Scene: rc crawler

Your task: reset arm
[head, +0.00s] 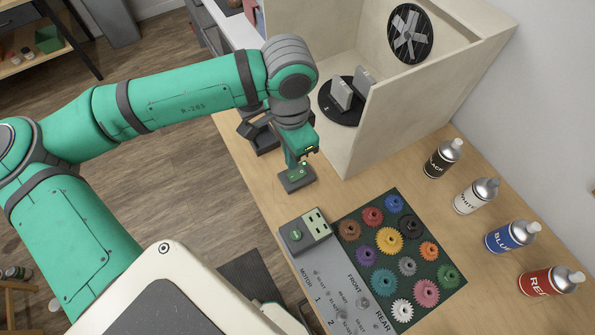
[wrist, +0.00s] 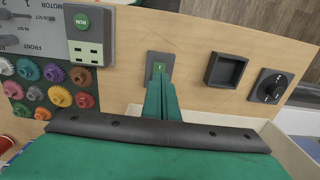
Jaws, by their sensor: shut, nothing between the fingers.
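My gripper (head: 300,160) is at the end of my green arm, pointing down over the wooden table, shut and empty. In the wrist view its green fingers (wrist: 160,88) are together.
A cream booth (head: 380,125) with a fan (head: 410,33) and a black turntable (head: 340,108) stands just behind my gripper. A gear mat (head: 440,292), a grey RUN box (head: 305,232) and several spray cans (head: 511,236) are to the right. A square dark tray (wrist: 225,70) sits near the table edge.

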